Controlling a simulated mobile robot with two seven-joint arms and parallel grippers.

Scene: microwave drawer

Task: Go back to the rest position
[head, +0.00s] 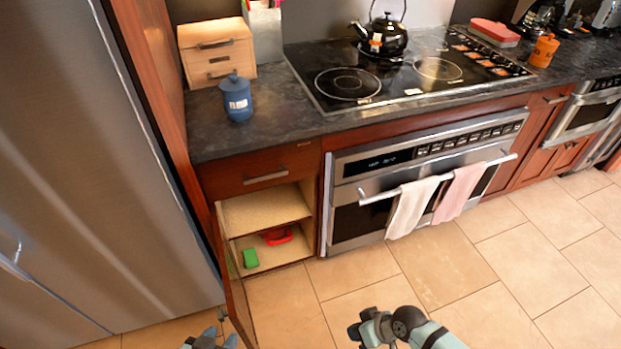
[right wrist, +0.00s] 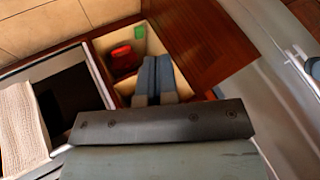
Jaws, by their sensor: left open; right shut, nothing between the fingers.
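My left gripper (head: 208,339) shows only in part at the bottom edge of the head view, by the lower end of the open cabinet door (head: 232,290). It is open, with nothing seen in it. My right gripper (head: 360,329) is low over the tiled floor, in front of the oven and right of the cabinet. In the right wrist view its fingers (right wrist: 155,78) are together and empty, pointing toward the open cabinet (right wrist: 103,44). Most of my left arm is out of view.
The lower cabinet holds a green sponge (head: 250,258) and a red object (head: 277,236). A steel fridge (head: 90,170) stands at left. The oven (head: 350,222) has two towels on its handle. The floor (head: 440,265) in front is clear. A blue jar (head: 236,98) stands on the counter.

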